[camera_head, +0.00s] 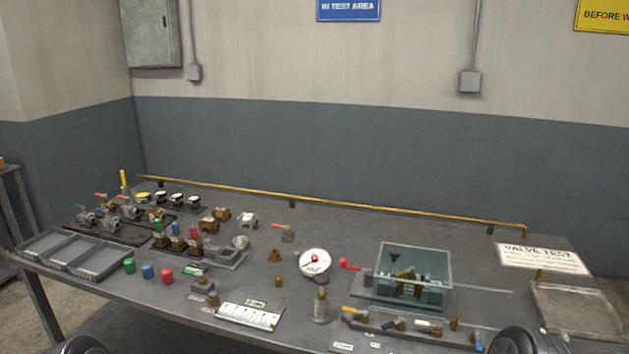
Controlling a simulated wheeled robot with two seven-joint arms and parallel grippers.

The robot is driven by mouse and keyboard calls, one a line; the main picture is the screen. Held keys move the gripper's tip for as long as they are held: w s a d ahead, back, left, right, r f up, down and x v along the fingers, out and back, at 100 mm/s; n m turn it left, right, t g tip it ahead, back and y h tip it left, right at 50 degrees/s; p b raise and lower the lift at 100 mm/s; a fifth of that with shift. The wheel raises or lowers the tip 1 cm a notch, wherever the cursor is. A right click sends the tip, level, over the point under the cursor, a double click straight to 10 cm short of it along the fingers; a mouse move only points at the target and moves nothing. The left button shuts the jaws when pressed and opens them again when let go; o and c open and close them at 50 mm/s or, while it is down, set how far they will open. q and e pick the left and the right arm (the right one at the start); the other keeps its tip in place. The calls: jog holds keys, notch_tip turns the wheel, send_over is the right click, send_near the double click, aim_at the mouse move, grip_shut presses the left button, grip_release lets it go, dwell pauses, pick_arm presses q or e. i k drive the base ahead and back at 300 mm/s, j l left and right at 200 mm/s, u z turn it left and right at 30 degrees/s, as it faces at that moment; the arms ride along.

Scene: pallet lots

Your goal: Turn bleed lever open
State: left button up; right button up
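Several levers stand around the glass-walled test box (413,275) at the right of the bench; I cannot tell by label which is the bleed lever. A red-handled lever (352,265) sticks out at the box's left side. A yellow lever (354,311) sits on the rail in front of the box, and a small blue-handled part (478,341) is at that rail's right end. A round white gauge with a red centre (314,262) stands left of the box. Dark rounded parts at the bottom edge look like my arms; neither gripper's fingers show.
The grey bench (350,235) has a brass pipe rail (330,203) along its back. Valves and coloured caps crowd its left, near a divided grey tray (75,255). A white sign (542,258) and an empty tray (576,310) are at the right.

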aim_at(438, 325)
jog(key=z, duration=1.15)
